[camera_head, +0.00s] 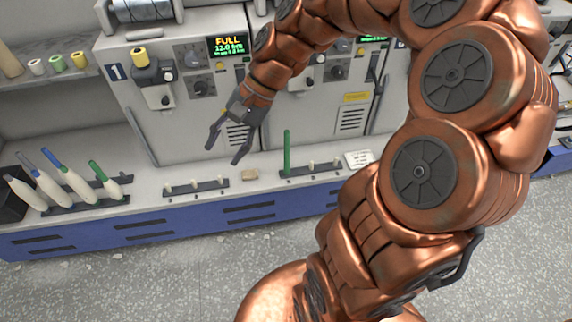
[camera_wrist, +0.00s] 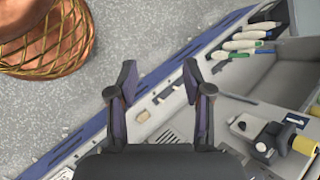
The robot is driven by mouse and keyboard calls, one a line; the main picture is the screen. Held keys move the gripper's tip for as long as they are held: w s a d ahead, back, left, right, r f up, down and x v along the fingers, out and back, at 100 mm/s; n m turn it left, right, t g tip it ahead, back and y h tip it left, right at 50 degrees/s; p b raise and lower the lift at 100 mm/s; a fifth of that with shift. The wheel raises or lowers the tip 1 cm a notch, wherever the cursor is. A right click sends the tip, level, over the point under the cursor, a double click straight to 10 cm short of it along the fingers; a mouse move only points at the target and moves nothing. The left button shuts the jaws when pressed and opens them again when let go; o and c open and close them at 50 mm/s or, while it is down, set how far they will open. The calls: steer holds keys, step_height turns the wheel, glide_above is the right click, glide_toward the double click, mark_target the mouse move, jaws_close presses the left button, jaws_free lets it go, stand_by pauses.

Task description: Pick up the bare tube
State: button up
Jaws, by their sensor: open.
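The bare tube (camera_head: 287,153) is thin and green in the head view. It stands upright at the left end of the right-hand peg rack (camera_head: 318,171) on the machine's low ledge. My gripper (camera_head: 226,152) is open and empty, to the left of the tube and apart from it, above the middle peg rack (camera_head: 195,187). In the wrist view my gripper (camera_wrist: 160,78) shows both fingers spread, with the middle rack (camera_wrist: 166,101) seen between them. I cannot make out the bare tube in the wrist view.
Several wound bobbins (camera_head: 75,184) with coloured tips lean at the left end of the ledge. They also show in the wrist view (camera_wrist: 250,36). A small tan block (camera_head: 250,175) and a white card (camera_head: 359,159) lie on the ledge. The floor (camera_head: 150,270) in front is clear.

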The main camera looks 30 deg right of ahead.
steer(key=w+d+f+m+t+y+b, duration=0.2)
steer(key=w+d+f+m+t+b, duration=0.1)
steer(key=w+d+f+m+b, duration=0.4)
steer(key=m+t+b, duration=0.7)
steer(key=m+b, duration=0.2)
steer(key=m, duration=0.2)
glide_toward(287, 136)
steer(key=w+a+f, duration=0.2)
steer(key=w, duration=0.1)
steer(key=shift+h, duration=0.4)
steer(key=shift+b+x, duration=1.05)
steer(key=shift+x, duration=2.25)
steer(key=shift+w+r, duration=0.1)
steer(key=shift+r, duration=0.1)
jaws_close()
